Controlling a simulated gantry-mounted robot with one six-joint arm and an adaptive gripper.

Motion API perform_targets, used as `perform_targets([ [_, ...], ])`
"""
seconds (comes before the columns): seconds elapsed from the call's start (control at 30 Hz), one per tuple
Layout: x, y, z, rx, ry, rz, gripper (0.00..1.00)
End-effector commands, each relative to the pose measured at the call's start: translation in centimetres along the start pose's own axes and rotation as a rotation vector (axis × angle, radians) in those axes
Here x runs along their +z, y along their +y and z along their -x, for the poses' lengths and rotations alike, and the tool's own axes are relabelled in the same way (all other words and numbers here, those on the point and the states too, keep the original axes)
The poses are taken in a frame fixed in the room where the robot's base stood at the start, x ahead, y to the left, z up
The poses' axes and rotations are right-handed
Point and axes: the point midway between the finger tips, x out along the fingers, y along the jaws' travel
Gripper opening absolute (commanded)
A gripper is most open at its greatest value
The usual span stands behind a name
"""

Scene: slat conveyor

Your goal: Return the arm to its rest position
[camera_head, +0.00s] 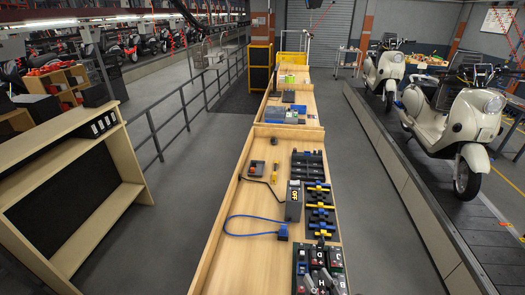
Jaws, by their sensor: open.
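I cannot make out my gripper in this view. A dark slanted shape (184,12) at the top edge is too small and cut off to tell what it is. The long wooden workbench (262,205) runs away from me down the middle. On its near right lie black trays with blue and yellow parts (319,205) and, at the bottom edge, black blocks with white letters (306,259). Grey shapes lie among these blocks, partly cut off by the frame.
A blue cable (250,217) and a black device with a lit display (293,201) lie on the bench. Cream scooters (462,122) stand on the conveyor at right. A wooden shelf (105,215) stands at left. The grey floor between shelf and bench is clear.

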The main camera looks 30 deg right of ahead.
Motion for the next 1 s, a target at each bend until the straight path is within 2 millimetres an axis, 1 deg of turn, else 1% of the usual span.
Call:
perform_targets([
  [0.03, 1.5, 3.6, -1.9, 0.07, 0.017, 0.252, 0.43],
  [0.07, 2.3, 5.8, -3.0, 0.11, 0.025, 0.438, 0.43],
  [0.1, 3.5, 9.0, -4.2, 0.164, 0.025, 0.705, 0.43],
  [0.13, 4.4, 11.4, -5.0, 0.2, 0.016, 0.91, 0.43],
  [0.17, 5.2, 13.8, -5.6, 0.233, 0.001, 1.112, 0.43],
  [0.2, 6.4, 16.7, -6.2, 0.266, -0.027, 1.376, 0.43],
  [0.27, 8.3, 20.8, -6.7, 0.293, -0.079, 1.744, 0.43],
  [0.3, 9.4, 23.2, -6.8, 0.298, -0.115, 1.968, 0.43],
  [0.37, 11.2, 26.4, -6.6, 0.285, -0.167, 2.266, 0.43],
  [0.4, 12.4, 28.2, -6.3, 0.266, -0.198, 2.442, 0.43],
  [0.5, 15.1, 32.0, -5.3, 0.193, -0.257, 2.819, 0.43],
  [0.57, 16.6, 34.0, -4.5, 0.137, -0.278, 3.012, 0.43],
  [0.6, 17.7, 35.1, -3.9, -0.092, 0.286, -3.121, 0.43],
  [0.67, 19.2, 36.7, -2.8, -0.02, 0.261, -2.956, 0.43],
  [0.7, 17.8, 35.9, -1.7, -0.112, 0.238, -2.939, 0.43],
  [0.8, 14.3, 34.5, 1.2, -0.324, 0.211, -2.922, 0.43],
  [0.9, 11.8, 33.5, 3.8, -0.482, 0.193, -2.896, 0.43],
  [1.0, 10.3, 32.9, 5.5, -0.578, 0.181, -2.877, 0.43],
])
